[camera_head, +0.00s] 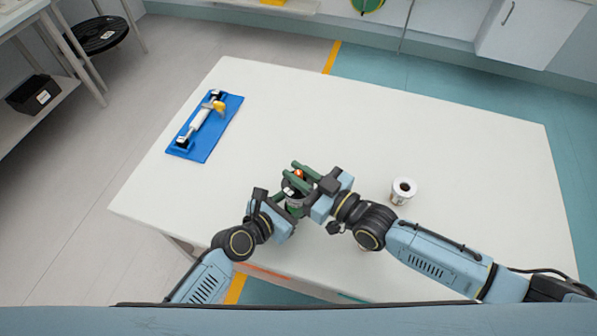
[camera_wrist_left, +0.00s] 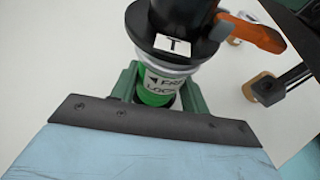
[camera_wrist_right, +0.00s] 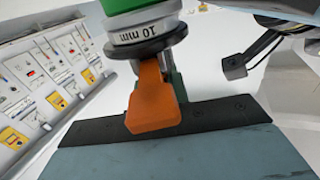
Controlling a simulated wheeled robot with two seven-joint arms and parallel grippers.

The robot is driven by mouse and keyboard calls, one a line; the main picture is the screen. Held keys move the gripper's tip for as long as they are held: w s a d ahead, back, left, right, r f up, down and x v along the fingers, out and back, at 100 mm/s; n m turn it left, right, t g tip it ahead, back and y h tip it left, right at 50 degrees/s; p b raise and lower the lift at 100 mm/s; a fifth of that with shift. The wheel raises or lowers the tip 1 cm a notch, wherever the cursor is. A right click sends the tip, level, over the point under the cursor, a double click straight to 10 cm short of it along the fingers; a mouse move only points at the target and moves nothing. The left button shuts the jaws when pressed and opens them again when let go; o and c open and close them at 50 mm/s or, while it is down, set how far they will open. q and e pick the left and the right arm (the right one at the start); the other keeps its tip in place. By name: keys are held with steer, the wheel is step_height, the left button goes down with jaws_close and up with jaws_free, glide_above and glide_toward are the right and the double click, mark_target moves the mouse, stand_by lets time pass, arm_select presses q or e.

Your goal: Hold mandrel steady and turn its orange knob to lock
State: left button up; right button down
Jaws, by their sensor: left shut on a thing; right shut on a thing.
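The mandrel (camera_head: 294,208) stands at the table's near side, mostly covered by my two grippers. My left gripper (camera_wrist_left: 157,97) is shut around this lower part. The orange knob (camera_wrist_right: 153,98) sticks out from the mandrel's side; it also shows in the left wrist view (camera_wrist_left: 252,33). My right gripper (camera_head: 307,173) is shut on the knob from the right. A pointer's exact alignment with the lettering cannot be told.
A blue tray (camera_head: 228,122) with a white roller and a yellow part lies at the table's back left.

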steer(key=shift+a+r+n+g+y, duration=0.1)
steer(key=shift+n+g+y, duration=0.2)
steer(key=shift+g, duration=0.1)
steer(key=shift+w+n+g+y, duration=0.1)
steer(key=shift+n+g+y, duration=0.2)
steer(key=shift+g, duration=0.1)
steer(key=n+g+y, duration=0.1)
steer(key=n+g, duration=0.1)
steer(key=g, duration=0.2)
steer(key=n+g+y, duration=0.2)
steer(key=n+g, duration=0.1)
steer(key=g, duration=0.1)
steer(key=shift+w+n, duration=0.1)
steer(key=shift+n, duration=0.2)
steer(key=shift+w+d+n+g+h, duration=0.1)
steer(key=shift+n+g+h, duration=0.2)
steer(key=shift+n+g, duration=1.45)
steer(key=shift+d+n+g+h, duration=0.1)
steer(key=shift+n+g+h, duration=0.2)
steer(key=shift+n+g, duration=1.4)
steer(key=shift+m+g, duration=0.55)
steer(key=shift+g, duration=0.5)
steer(key=c, duration=1.4)
jaws_free()
steer(key=shift+d, duration=0.1)
steer(key=shift+r, duration=4.95)
